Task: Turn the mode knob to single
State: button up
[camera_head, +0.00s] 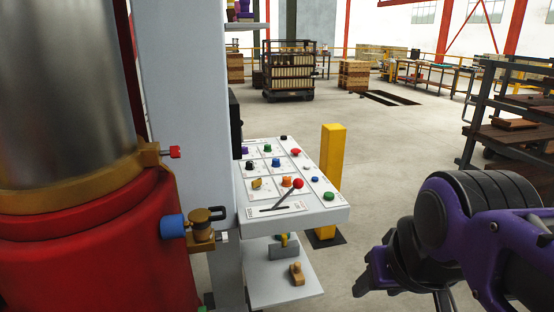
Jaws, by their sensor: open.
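A red-ball lever (298,184) rises from the panel's front. A yellow post (332,170) stands just behind its right side. A lower shelf (284,287) holds small tools. A red and metal machine (90,230) fills the left. A dark rack (490,125) stands right. Open floor lies between.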

aim_at(249, 164)
jog(key=i+l+z, duration=0.75)
jog(key=l, duration=0.2)
jog(key=i+l+z, duration=0.25)
jog(key=i+z, duration=0.15)
jog(key=i, duration=0.15)
jog(key=i+l+u, duration=0.15)
jog(key=i, duration=0.35)
jog(key=i+u, duration=0.15)
jog(key=i, duration=0.4)
jog(key=i+u, duration=1.1)
jog(key=u, duration=0.15)
jog(key=i+u, duration=0.2)
jog(key=u, duration=0.2)
jog(key=i+l+u, duration=0.1)
jog(key=u, duration=0.25)
jog(key=i+u, duration=0.2)
jog(key=u, duration=0.2)
jog(key=i+u, duration=0.15)
jog(key=u, duration=0.25)
jog(key=i+l+u, duration=0.2)
jog(key=u, duration=0.2)
